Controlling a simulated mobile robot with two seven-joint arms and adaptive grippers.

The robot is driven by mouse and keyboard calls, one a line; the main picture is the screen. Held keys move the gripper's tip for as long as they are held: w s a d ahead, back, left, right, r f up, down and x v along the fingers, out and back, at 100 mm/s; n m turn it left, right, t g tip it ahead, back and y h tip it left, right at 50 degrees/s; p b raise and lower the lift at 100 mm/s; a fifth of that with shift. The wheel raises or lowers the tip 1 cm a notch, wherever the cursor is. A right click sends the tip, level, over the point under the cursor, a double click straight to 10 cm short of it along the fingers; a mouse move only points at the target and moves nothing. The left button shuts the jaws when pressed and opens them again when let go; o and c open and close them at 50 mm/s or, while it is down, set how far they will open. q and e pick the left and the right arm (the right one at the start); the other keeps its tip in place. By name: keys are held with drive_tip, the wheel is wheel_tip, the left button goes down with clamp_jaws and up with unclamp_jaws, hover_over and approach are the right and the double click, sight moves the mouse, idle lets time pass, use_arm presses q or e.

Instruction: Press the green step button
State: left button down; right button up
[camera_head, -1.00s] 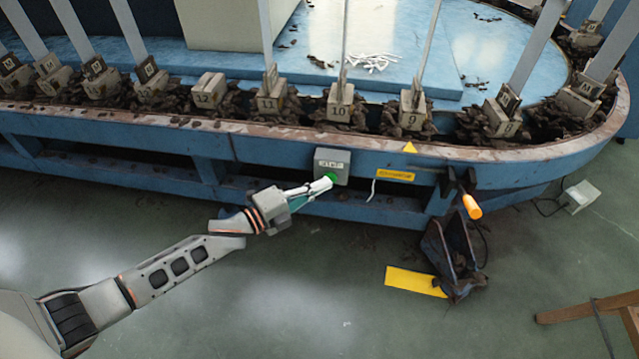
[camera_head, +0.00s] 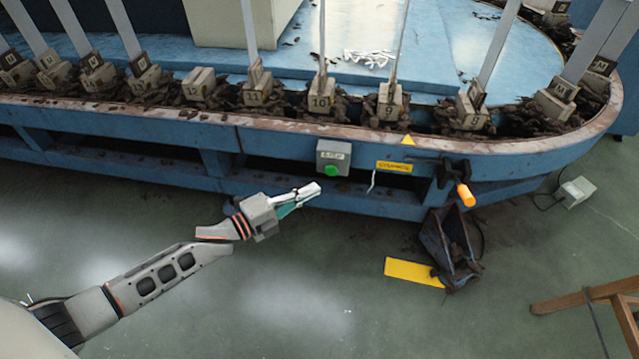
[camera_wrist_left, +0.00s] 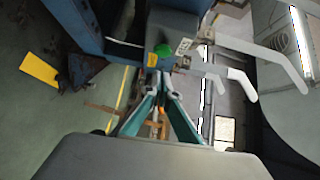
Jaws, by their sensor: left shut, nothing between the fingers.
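The green step button (camera_head: 332,171) sits low on the front of a small grey box (camera_head: 333,153) fixed to the side of the blue machine. The button shows fully in the head view. It also shows in the left wrist view (camera_wrist_left: 163,50), just beyond the fingertips. My left gripper (camera_head: 314,190) is shut and empty. In the head view its tips appear a little below and to the left of the button, apart from it. The closed fingers also show in the left wrist view (camera_wrist_left: 160,80). My right gripper is not in view.
The blue machine rim (camera_head: 270,126) runs across the view, with numbered blocks and upright boards behind it. A lever with an orange handle (camera_head: 466,194) sticks out to the right of the box. A yellow floor plate (camera_head: 412,272) lies below. The floor before the machine is mostly clear.

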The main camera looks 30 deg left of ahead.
use_arm(q)
drive_tip(key=v, duration=0.6)
drive_tip(key=shift+s+p, duration=0.3)
drive_tip(key=shift+p, duration=0.1)
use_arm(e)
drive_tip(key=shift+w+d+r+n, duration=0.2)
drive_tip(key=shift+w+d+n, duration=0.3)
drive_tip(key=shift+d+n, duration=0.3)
use_arm(q)
drive_tip(key=shift+f, duration=0.1)
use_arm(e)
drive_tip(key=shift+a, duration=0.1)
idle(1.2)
